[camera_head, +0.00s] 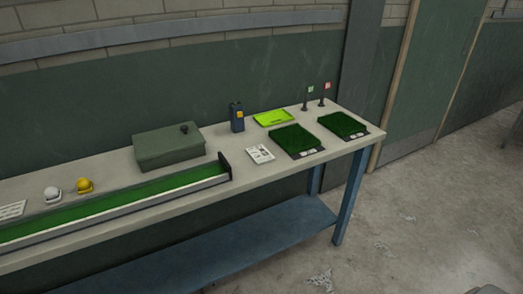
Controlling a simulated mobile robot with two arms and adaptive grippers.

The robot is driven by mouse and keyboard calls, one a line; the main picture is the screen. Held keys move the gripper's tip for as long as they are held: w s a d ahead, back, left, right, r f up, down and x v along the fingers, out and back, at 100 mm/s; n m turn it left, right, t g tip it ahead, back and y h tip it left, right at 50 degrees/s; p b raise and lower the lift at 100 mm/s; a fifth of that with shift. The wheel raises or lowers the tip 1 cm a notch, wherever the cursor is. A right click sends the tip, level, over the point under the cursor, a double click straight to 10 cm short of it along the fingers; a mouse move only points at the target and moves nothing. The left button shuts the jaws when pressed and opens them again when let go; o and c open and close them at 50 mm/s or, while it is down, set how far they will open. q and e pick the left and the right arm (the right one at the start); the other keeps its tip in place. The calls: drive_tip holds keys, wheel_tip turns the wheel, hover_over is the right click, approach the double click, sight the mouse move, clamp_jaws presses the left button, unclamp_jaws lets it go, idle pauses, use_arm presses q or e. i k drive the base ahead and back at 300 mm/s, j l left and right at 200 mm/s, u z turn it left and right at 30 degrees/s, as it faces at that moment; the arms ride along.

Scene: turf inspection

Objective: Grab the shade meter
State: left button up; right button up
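A small upright dark blue device with an orange-yellow patch on its front (237,117), which looks like the shade meter, stands near the back edge of the table. It is between the green box and the lime tray. Nothing covers it from this side. Neither of my grippers shows in the head view.
The long table (213,205) stands along the wall. Floor is open at right.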

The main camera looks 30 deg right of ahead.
sight(237, 124)
drive_tip(key=i+l+z, duration=0.15)
drive_tip(key=z, duration=0.25)
drive_tip(key=i+l+z, duration=0.15)
drive_tip(key=z, duration=0.2)
drive_tip(key=i+z, duration=0.25)
drive_tip(key=z, duration=0.15)
drive_tip(key=i+z, duration=0.2)
drive_tip(key=z, duration=0.15)
